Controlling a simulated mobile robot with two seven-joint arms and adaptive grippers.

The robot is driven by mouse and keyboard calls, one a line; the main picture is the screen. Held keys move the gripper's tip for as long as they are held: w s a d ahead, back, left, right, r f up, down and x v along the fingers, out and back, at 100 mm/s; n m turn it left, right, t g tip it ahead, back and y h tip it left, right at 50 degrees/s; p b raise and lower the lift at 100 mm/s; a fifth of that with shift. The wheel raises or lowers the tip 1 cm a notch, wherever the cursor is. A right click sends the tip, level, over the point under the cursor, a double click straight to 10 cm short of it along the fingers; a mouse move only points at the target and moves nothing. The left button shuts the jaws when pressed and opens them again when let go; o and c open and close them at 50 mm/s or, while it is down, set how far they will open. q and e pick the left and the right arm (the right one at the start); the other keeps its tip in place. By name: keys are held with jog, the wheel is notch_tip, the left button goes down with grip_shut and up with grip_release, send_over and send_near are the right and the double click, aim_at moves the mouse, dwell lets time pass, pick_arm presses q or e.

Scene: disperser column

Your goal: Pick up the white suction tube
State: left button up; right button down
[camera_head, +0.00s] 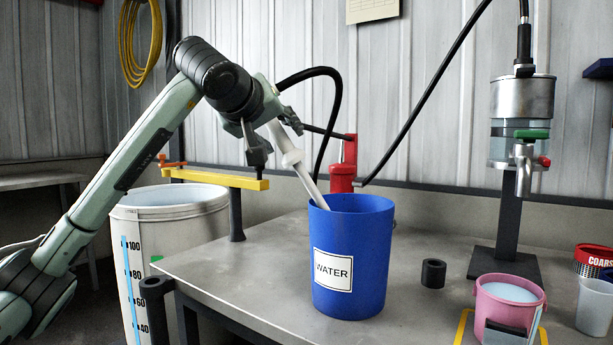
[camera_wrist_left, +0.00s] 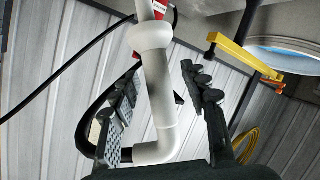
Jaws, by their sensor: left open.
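The white suction tube (camera_head: 291,158) leans in the blue bucket labelled WATER (camera_head: 375,262), its lower end hidden inside. Its upper part reaches up to my left gripper (camera_head: 274,142). In the left wrist view the tube (camera_wrist_left: 159,95) has a round collar and a bent end. It lies between the two open fingers of my left gripper (camera_wrist_left: 163,95). A clear gap shows on the right-hand finger's side; the left-hand finger looks closer, and I cannot tell whether it touches. My right gripper is not in view.
A large white graduated tank (camera_head: 185,212) stands left of the table (camera_head: 240,275). A yellow bar (camera_head: 220,180) and red pump (camera_head: 343,165) are behind the bucket. A black ring (camera_head: 433,273), pink bucket (camera_head: 510,305) and dispenser column (camera_head: 522,100) are to the right.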

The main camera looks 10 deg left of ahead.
pick_arm(q)
grip_shut()
dwell(0.3)
jog(key=shift+r, duration=0.15)
dwell(0.3)
